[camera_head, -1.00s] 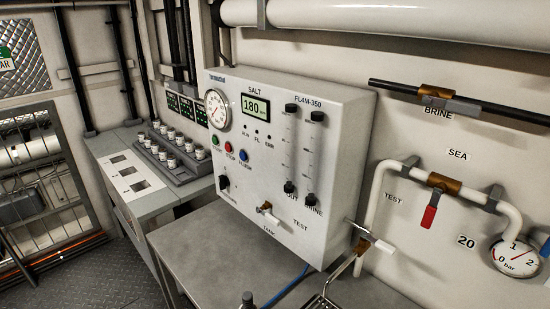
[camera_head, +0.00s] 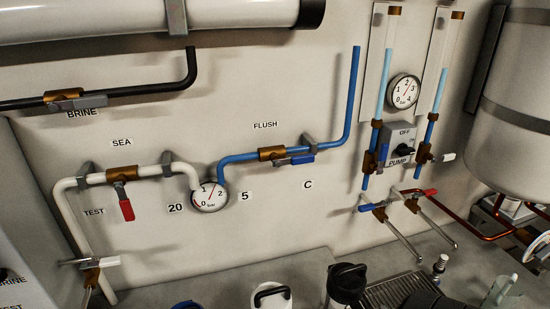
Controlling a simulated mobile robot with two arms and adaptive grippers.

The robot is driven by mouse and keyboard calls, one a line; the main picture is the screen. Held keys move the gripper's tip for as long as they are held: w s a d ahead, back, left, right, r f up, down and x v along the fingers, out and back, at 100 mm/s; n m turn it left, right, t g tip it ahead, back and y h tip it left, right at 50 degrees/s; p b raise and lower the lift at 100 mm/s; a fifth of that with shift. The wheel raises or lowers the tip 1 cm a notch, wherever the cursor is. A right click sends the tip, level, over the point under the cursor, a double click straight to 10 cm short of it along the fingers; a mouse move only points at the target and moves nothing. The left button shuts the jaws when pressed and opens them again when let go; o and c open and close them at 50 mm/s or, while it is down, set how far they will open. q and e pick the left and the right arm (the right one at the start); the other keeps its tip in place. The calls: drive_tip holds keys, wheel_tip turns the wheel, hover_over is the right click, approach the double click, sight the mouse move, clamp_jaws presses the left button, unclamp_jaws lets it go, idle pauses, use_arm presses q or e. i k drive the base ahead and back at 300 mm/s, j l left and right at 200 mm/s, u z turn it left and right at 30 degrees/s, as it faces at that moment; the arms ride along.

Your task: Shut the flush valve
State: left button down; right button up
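The flush valve (camera_head: 272,153) is a brass body on a blue pipe, under the label FLUSH (camera_head: 265,125) on the back wall. Its blue lever (camera_head: 301,159) points right and lies roughly along the pipe. The blue pipe (camera_head: 237,159) runs from a round bar gauge (camera_head: 209,197) through the valve, then bends upward. Neither of my grippers can be made out in the head view, and nothing touches the valve.
The sea valve (camera_head: 120,174) has a red lever hanging down. The brine valve (camera_head: 63,97) sits on a black pipe. To the right are a pump switch (camera_head: 401,145), two clear tubes and a large tank (camera_head: 515,100). Black-topped items (camera_head: 347,278) stand along the bottom edge.

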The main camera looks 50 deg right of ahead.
sight(301, 159)
drive_tip(key=z, duration=1.55)
